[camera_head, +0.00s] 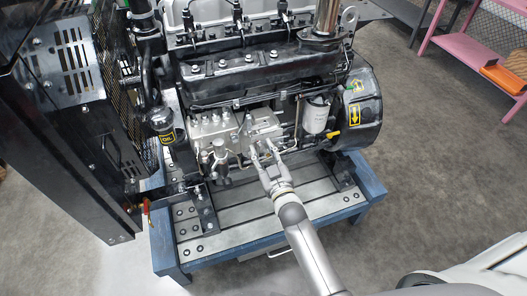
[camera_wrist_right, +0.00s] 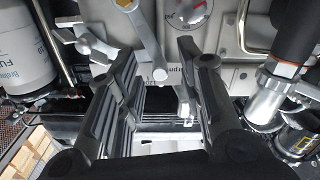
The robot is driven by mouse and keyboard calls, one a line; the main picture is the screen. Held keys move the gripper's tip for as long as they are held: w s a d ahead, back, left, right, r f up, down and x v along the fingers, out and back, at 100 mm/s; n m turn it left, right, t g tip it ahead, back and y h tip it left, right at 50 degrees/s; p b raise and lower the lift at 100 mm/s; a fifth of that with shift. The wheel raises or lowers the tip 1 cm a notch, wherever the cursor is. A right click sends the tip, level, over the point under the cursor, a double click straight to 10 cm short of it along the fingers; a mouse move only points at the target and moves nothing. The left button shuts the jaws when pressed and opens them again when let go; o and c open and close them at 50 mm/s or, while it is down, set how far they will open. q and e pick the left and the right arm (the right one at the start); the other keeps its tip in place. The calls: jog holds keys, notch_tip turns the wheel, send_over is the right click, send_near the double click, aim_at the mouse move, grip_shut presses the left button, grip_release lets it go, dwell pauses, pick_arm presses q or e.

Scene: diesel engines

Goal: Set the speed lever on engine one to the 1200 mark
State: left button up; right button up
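The engine (camera_head: 225,75) stands on a blue-edged bed. My right gripper (camera_head: 264,158) reaches the silver pump block (camera_head: 215,128) on its near side. In the right wrist view the right gripper (camera_wrist_right: 157,58) is open, its dark fingers spread. A silver lever (camera_wrist_right: 145,40) hangs between the fingertips, with a brass-coloured bolt at its upper end and a round boss at its lower end. I cannot tell whether a finger touches it. A round dial with red (camera_wrist_right: 198,12) shows beyond the right finger. My left gripper is out of view.
A second silver lever (camera_wrist_right: 88,42) sits left of the fingers. A white fuel filter (camera_head: 317,115) is right of the pump block; an oil filler (camera_head: 160,122) is left. A black panel (camera_head: 60,130) stands far left. The floor (camera_head: 430,150) on the right is clear.

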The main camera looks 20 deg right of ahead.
grip_shut()
dwell(0.3)
jog(key=shift+d+r+m+p, duration=0.3)
jog(key=shift+d+m+p, duration=0.2)
jog(key=shift+m, duration=0.3)
jog(key=shift+d+m, duration=0.35)
jog(key=shift+m, duration=0.35)
